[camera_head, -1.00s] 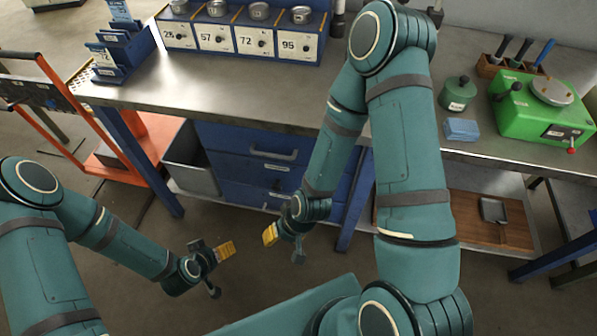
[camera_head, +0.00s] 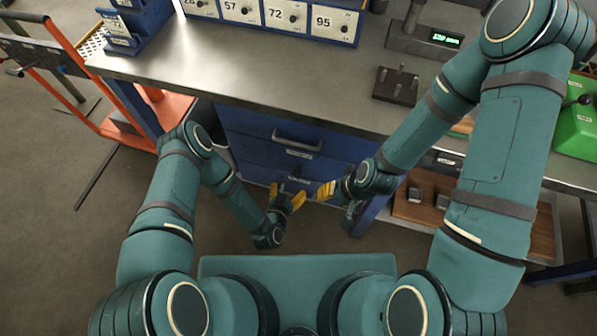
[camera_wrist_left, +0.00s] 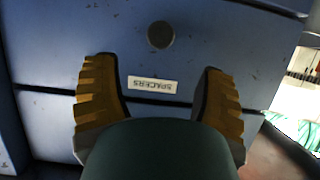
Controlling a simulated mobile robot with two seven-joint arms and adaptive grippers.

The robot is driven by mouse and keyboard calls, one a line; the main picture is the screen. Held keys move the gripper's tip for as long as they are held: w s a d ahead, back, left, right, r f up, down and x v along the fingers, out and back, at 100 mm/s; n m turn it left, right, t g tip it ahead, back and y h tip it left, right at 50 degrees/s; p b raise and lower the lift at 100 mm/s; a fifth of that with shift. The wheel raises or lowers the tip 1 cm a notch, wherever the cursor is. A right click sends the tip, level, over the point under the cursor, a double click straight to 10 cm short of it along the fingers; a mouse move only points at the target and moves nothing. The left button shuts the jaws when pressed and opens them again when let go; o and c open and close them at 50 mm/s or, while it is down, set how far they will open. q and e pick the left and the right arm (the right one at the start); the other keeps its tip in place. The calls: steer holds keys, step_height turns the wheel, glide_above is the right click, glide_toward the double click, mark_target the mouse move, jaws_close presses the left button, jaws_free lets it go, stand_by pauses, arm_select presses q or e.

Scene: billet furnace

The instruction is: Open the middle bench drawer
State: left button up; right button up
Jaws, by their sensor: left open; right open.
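The blue bench drawers (camera_head: 258,150) are below the benchtop, and all look shut. The top drawer has a bar handle (camera_head: 297,140). The drawer under it, the middle one, has a small dark knob (camera_head: 297,171). In the left wrist view a round dark knob (camera_wrist_left: 160,35) and an upside-down SPACERS label (camera_wrist_left: 152,85) are on a blue front. My left gripper (camera_head: 287,196) is open and empty in front of the drawers; its yellow fingers (camera_wrist_left: 160,98) flank the label, with the knob beyond their tips. My right gripper (camera_head: 324,190) is open, close to its right. Lower fronts are partly hidden by the grippers.
The steel benchtop (camera_head: 240,82) overhangs the drawers. A bench leg (camera_head: 370,214) stands right of my right gripper, beside a wooden lower shelf (camera_head: 405,212). An orange trolley (camera_head: 120,125) is at the left. Open floor (camera_head: 80,240) lies at the lower left.

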mark_target(296, 175)
arm_select(q)
steer(key=b+x, duration=0.2)
steer(key=x, duration=0.8)
arm_select(e)
steer(key=f, duration=0.2)
steer(key=shift+w+f, duration=0.35)
steer(key=shift+f, duration=0.05)
